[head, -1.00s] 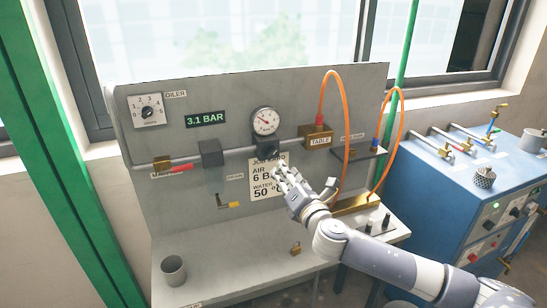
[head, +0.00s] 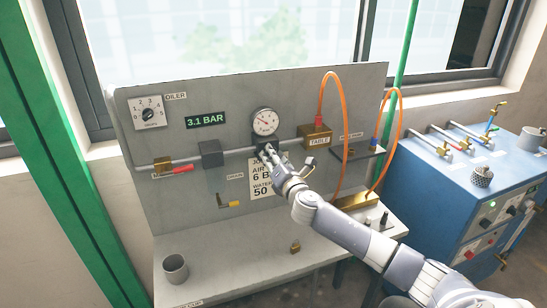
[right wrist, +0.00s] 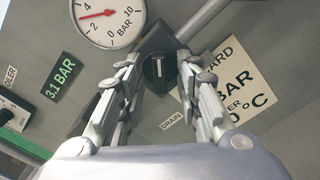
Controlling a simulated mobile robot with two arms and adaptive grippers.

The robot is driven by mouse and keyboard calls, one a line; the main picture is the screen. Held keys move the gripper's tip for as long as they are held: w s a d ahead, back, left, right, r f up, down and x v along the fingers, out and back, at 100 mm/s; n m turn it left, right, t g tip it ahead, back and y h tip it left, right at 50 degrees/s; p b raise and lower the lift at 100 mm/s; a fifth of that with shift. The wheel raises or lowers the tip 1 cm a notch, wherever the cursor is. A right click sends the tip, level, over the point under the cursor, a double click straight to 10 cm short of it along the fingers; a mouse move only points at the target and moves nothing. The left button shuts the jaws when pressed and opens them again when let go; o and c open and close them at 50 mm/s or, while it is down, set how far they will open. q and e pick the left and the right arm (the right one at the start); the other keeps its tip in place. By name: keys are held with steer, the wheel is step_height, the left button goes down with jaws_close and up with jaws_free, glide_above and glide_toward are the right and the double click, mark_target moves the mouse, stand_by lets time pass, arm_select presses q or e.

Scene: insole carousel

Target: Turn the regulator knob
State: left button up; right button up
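The regulator knob (right wrist: 158,70) is a black round knob with a pale mark, on a dark block under the round pressure gauge (head: 265,122). In the right wrist view the gauge (right wrist: 108,18) has a red needle a little under 4 bar. My right gripper (head: 269,153) reaches the knob from the lower right. In the right wrist view its two fingers (right wrist: 160,80) stand apart on either side of the knob, and I see no clear contact. In the head view the fingers hide most of the knob. My left gripper is not in view.
A green display (head: 206,121) reads 3.1 BAR. A job card (head: 262,183) hangs below the knob. A brass TABLE block (head: 315,136) with an orange hose (head: 343,130) is to the right. A grey cup (head: 174,268) stands on the bench, whose middle is mostly clear.

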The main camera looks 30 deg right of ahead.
jaws_close()
steer(key=shift+f+m, duration=0.1)
steer(key=shift+m, duration=0.2)
steer(key=m, duration=2.2)
steer(key=shift+m, duration=0.3)
stand_by(0.5)
jaws_free()
